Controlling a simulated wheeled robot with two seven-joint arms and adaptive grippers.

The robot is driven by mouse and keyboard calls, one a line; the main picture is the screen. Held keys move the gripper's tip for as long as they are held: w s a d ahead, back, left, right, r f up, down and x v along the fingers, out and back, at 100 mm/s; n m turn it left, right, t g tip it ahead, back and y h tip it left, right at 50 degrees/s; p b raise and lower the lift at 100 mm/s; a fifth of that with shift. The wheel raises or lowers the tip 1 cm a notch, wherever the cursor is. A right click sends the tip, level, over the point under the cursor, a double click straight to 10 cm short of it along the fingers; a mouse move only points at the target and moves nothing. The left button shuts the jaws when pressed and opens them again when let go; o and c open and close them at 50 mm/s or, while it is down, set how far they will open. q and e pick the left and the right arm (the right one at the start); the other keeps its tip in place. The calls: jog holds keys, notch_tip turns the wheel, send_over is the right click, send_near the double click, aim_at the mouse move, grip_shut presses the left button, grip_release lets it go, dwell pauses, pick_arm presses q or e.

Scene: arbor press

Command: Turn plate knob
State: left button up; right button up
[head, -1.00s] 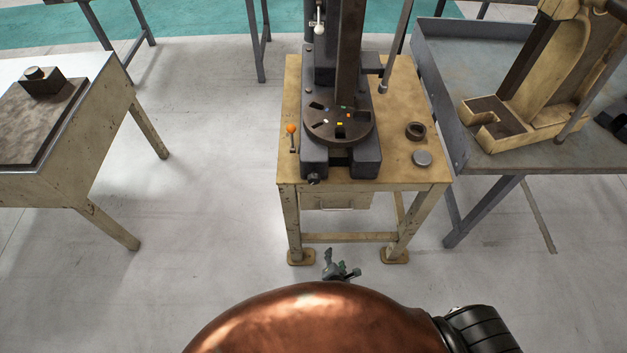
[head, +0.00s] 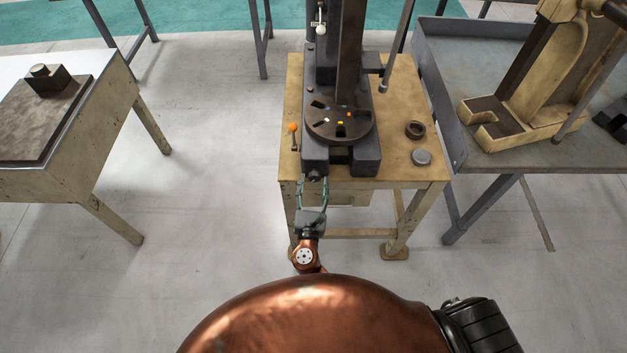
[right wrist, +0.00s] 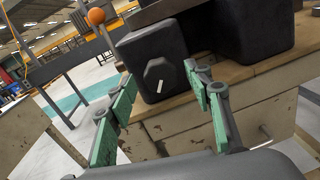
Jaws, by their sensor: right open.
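The arbor press (head: 356,168) stands on a yellowish stand, with a dark round slotted plate (head: 322,127) on its base. The plate knob (head: 315,175) is a small dark knob on the front face of the base, at its left. In the right wrist view the knob (right wrist: 158,76) is faceted and carries a short white mark, tilted slightly from vertical. My right gripper (head: 312,185) is open and empty, its green-padded fingers pointing at the base. In the right wrist view its fingers (right wrist: 160,84) lie either side of the knob; contact cannot be told. My left gripper is out of view.
An orange-balled lever (head: 292,129) stands just left of the base. A dark ring (head: 415,130) and a grey disc (head: 421,157) lie on the stand's right side. A drawer (head: 350,198) sits under the stand's top. Floor left of the stand is clear.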

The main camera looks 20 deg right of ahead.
jog(key=shift+w+d, duration=0.25)
jog(key=shift+w, duration=0.3)
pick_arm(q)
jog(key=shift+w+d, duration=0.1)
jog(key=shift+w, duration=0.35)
pick_arm(e)
jog(key=shift+c, duration=0.7)
jog(key=c, duration=1)
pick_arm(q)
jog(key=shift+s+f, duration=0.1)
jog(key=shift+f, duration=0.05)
pick_arm(e)
jog(key=shift+m, duration=0.4)
jog(key=m+b, duration=0.2)
jog(key=m, duration=0.2)
jog(key=shift+f+m, duration=0.1)
jog(key=shift+m, duration=0.2)
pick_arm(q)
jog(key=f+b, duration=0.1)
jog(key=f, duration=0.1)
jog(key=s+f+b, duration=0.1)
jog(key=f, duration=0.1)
pick_arm(e)
jog(key=m, duration=0.5)
jog(key=shift+g+y, duration=0.3)
jog(key=shift+y, duration=0.1)
